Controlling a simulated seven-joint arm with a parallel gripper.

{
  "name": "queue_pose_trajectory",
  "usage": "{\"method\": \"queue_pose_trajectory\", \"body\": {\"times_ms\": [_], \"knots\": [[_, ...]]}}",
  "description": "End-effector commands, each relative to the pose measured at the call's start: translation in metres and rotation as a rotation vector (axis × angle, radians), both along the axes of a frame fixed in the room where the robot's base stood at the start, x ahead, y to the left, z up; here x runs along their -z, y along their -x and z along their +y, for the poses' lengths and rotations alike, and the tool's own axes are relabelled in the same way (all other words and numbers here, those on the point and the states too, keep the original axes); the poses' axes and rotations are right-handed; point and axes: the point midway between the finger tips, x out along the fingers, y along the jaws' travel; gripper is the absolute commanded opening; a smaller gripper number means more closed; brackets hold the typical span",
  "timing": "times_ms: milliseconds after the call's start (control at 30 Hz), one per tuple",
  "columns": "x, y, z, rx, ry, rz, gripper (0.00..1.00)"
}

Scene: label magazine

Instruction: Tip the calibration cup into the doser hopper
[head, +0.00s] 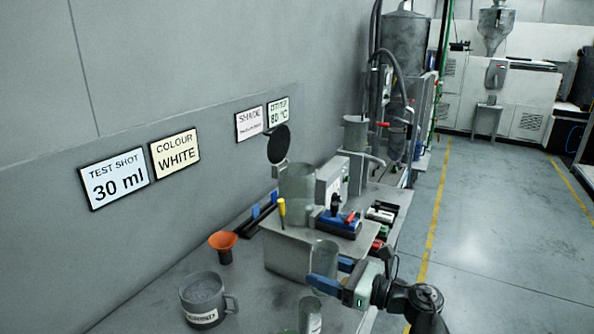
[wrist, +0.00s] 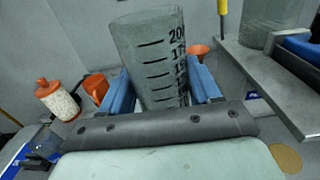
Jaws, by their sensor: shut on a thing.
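The calibration cup (head: 325,256) is a clear, grey-tinted beaker held near the front of the bench. In the wrist view the cup (wrist: 152,50) shows dark graduation lines and numbers, with 200 near the rim. My gripper (head: 334,274) is shut on it, with blue fingers on both sides (wrist: 163,90). The cup looks roughly upright; its contents cannot be made out. The doser hopper (head: 297,184) is a clear cylinder on a grey metal box, its round black lid (head: 279,145) swung up. The cup is in front of and below the hopper, apart from it.
A grey mug (head: 203,300) of granules and an orange funnel (head: 223,246) stand left. A yellow-handled tool (head: 281,212) and a blue device (head: 337,222) are beside the hopper. Another clear container (head: 310,315) is at the front. A pellet jar (wrist: 58,100) shows in the wrist view.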

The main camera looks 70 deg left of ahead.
Motion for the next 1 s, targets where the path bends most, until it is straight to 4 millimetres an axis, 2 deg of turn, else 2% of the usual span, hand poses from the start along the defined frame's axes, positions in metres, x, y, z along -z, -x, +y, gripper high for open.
{"method": "queue_pose_trajectory", "body": {"times_ms": [33,500,733,833,1000], "knots": [[-0.004,0.013,0.008,-0.015,-0.001,0.0,0.3],[-0.046,0.114,0.059,-0.088,-0.002,-0.001,0.3],[-0.074,0.155,0.091,-0.065,-0.002,0.001,0.3],[-0.091,0.16,0.112,-0.013,-0.003,0.0,0.3],[-0.11,0.135,0.147,0.129,-0.001,0.0,0.3]]}}
